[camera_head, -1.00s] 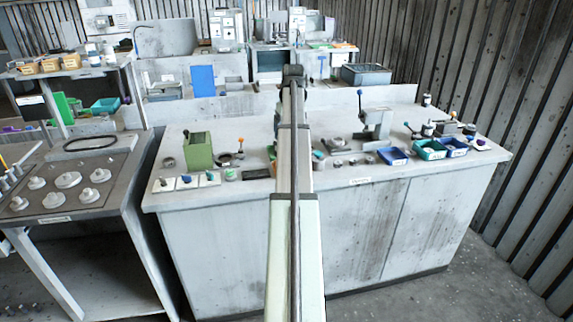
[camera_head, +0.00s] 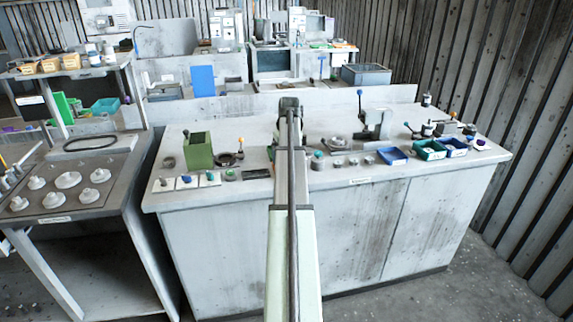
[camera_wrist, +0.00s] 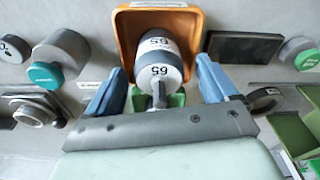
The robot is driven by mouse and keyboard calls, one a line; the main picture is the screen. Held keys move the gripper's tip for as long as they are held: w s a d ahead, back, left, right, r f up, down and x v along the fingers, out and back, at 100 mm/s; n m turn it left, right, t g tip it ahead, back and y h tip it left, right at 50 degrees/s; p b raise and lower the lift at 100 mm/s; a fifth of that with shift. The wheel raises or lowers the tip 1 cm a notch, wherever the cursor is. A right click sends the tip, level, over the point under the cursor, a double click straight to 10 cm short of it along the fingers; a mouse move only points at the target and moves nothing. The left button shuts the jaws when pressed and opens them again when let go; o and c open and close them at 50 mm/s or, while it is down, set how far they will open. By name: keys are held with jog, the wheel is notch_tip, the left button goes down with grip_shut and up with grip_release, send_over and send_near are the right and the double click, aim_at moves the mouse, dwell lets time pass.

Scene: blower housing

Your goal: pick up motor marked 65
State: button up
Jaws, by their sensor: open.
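The motor marked 65 (camera_wrist: 158,62) shows in the wrist view, a white and grey cylinder with "65" on two faces and a shaft toward me. It lies in an orange bin (camera_wrist: 125,25), above a green part. My gripper (camera_wrist: 158,92) is open, with one blue finger on each side of the motor's lower end. I cannot tell whether the fingers touch it. In the head view my arm hides the motor and the bin.
Left of the bin in the wrist view is a grey cylinder with a teal cap (camera_wrist: 46,74). A dark flat block (camera_wrist: 243,47) lies right of it, and a dark ring (camera_wrist: 264,98) sits below that block. A green box (camera_wrist: 296,132) stands at lower right.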

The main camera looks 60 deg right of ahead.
jog(key=shift+f, duration=0.85)
jog(key=shift+c, duration=0.4)
jog(key=shift+w, duration=0.1)
jog(key=c, duration=1.4)
